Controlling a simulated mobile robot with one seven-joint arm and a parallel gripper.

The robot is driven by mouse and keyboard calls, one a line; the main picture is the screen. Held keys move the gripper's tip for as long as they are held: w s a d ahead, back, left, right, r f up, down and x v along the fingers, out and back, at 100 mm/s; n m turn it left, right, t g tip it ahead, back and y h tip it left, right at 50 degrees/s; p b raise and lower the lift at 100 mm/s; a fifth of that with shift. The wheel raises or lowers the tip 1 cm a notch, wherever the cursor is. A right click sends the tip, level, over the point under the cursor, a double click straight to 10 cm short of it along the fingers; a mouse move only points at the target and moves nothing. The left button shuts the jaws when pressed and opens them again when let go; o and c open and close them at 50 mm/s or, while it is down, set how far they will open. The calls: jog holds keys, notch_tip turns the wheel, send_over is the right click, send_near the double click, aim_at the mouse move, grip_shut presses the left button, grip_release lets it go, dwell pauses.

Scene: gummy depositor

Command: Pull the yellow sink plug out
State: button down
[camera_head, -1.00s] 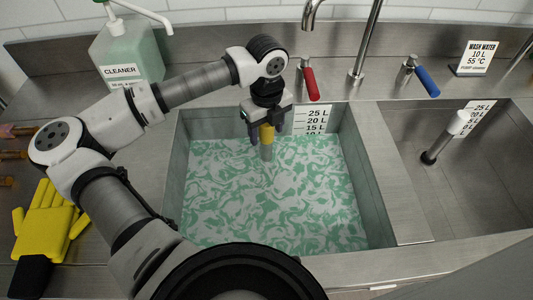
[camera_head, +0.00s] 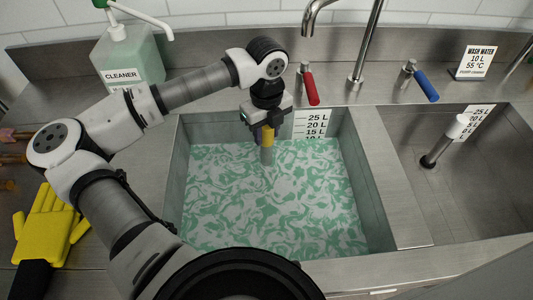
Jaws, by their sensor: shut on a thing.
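The yellow sink plug (camera_head: 267,137) shows as a yellow top on a grey tube that stands upright in the left basin (camera_head: 178,185). The tube's lower end is hidden under the green and white swirled liquid (camera_head: 275,205). My gripper (camera_head: 262,134) is shut on the yellow top from above, near the back wall of the basin. The fingers cover part of the yellow top.
A white-topped plug (camera_head: 458,128) stands tilted in the empty right basin (camera_head: 470,180). Red (camera_head: 309,86) and blue (camera_head: 426,84) tap handles and a spout (camera_head: 310,18) are behind the basins. A cleaner bottle (camera_head: 128,55) and yellow glove (camera_head: 45,225) are at left.

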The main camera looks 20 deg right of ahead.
jog(key=shift+r+p, duration=1.45)
jog(key=shift+r, duration=2.8)
jog(key=c, duration=1.5)
grip_release()
grip_shut()
